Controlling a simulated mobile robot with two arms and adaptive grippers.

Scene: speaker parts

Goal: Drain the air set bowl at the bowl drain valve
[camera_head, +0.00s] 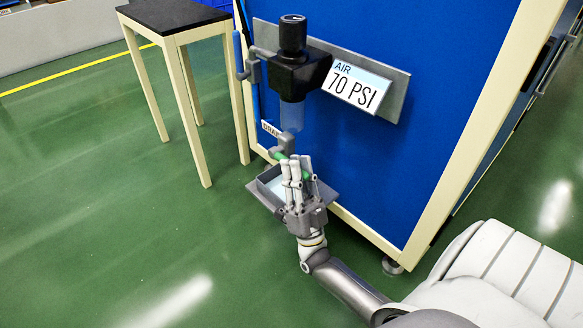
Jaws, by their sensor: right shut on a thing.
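The air set (298,72) has a black body and knob on a grey plate on the blue cabinet side. Its clear bowl (291,116) hangs below. Under the bowl is the grey bowl drain valve (285,145), with a green part (279,155) at its lower side. My right gripper (295,164) reaches up from below, with its fingers shut at the green part, which they partly hide. A grey drain tray (262,194) sits below, partly hidden by the gripper. My left gripper is not in view.
A sign (357,88) reads AIR 70 PSI. A blue-handled valve (240,55) is left of the air set. A small partly hidden label (270,129) is near the bowl. A dark-topped stool (172,14) stands left. The green floor (110,240) at lower left is clear.

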